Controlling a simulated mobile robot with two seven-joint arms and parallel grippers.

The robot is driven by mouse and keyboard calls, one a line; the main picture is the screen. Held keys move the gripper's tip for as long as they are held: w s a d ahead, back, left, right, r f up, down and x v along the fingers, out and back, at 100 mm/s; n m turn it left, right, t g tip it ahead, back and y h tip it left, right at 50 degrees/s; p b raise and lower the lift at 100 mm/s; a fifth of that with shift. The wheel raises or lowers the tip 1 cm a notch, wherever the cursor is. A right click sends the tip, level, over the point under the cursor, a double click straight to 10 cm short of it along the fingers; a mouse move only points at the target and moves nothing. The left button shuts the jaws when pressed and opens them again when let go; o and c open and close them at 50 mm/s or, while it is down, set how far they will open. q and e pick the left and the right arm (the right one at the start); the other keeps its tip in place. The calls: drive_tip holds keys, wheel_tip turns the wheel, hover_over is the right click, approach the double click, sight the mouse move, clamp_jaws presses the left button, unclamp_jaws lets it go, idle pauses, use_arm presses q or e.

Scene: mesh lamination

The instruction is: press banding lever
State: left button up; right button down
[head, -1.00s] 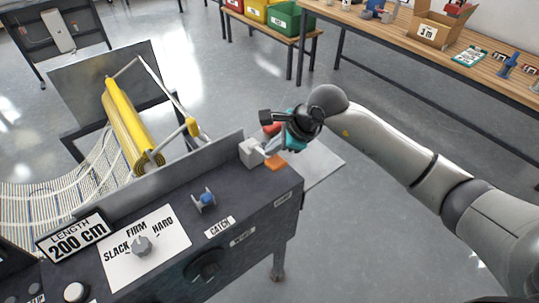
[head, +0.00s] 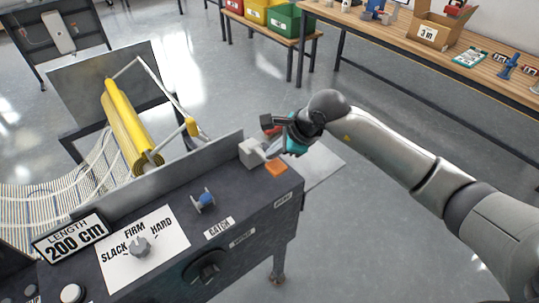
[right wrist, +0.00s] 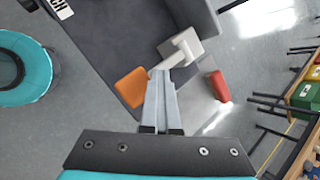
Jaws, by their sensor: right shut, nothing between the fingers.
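The banding lever appears to be the pale grey block with a short arm (head: 250,153) at the right end of the dark machine top. In the right wrist view it is the white block and arm (right wrist: 186,46). An orange pad (head: 276,167) lies beside it, also seen in the right wrist view (right wrist: 130,87). A red cylinder (right wrist: 219,86) shows past the machine's edge; whether it joins the lever is unclear. My right gripper (head: 270,152) is shut and empty, its fingertips (right wrist: 160,72) close to the lever's arm. Contact cannot be told. My left gripper is out of view.
The machine top holds a blue-capped catch (head: 204,200), a tension knob (head: 140,246) and a length sign (head: 75,237). A low metal wall (head: 170,182) runs along its back edge, before the yellow roller (head: 128,125). Open floor lies to the right.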

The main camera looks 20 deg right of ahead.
drive_tip(key=shift+s+d+f+b, duration=0.1)
drive_tip(key=shift+s+f+b, duration=0.15)
drive_tip(key=shift+f, duration=0.3)
drive_tip(key=shift+s+f+b, duration=0.1)
drive_tip(key=shift+f+b, duration=0.2)
drive_tip(key=shift+f, duration=0.25)
idle(0.3)
drive_tip(key=shift+r, duration=0.15)
drive_tip(key=shift+w+r+p, duration=0.2)
drive_tip(key=shift+r+p, duration=0.35)
drive_tip(key=shift+r, duration=0.35)
drive_tip(key=shift+w+r+p, duration=0.2)
drive_tip(key=shift+r+p, duration=0.3)
drive_tip(key=shift+r, duration=0.8)
drive_tip(key=shift+w+r, duration=0.1)
drive_tip(key=r+p, duration=0.2)
drive_tip(key=r, duration=0.1)
drive_tip(key=w+r, duration=0.1)
drive_tip(key=shift+a+r+p, duration=0.35)
drive_tip(key=shift+p, duration=0.05)
